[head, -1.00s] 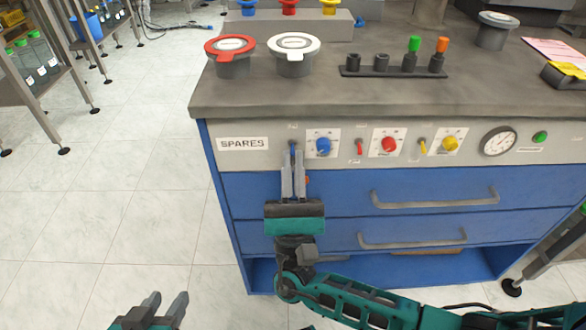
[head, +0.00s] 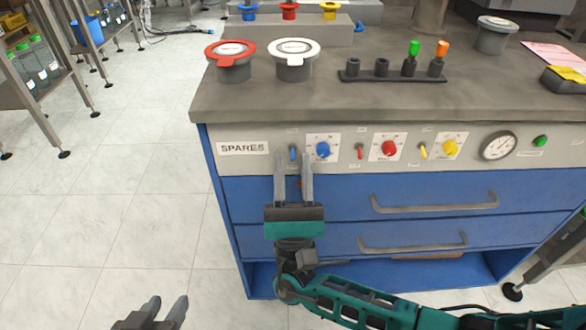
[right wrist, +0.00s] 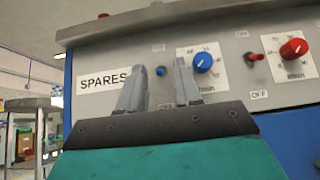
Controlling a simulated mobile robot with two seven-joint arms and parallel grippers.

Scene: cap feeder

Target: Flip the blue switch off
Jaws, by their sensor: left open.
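The blue switch (head: 293,152) is a small lever on the grey panel front, between the SPARES label and the blue knob. In the head view my right gripper (head: 294,157) is open below and around it in the picture, one fingertip on each side. In the right wrist view the blue switch (right wrist: 160,71) shows in the gap between the open fingers (right wrist: 158,68), with nothing gripped. I cannot tell surely whether its lever points up or down. My left gripper (head: 164,312) is open and empty over the floor at the lower left.
The blue knob (head: 323,149) is close to the right finger. A red switch (head: 360,151), red knob (head: 389,148), yellow switch (head: 423,150) and yellow knob (head: 450,147) follow to the right. Drawer handles (head: 434,203) stick out below.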

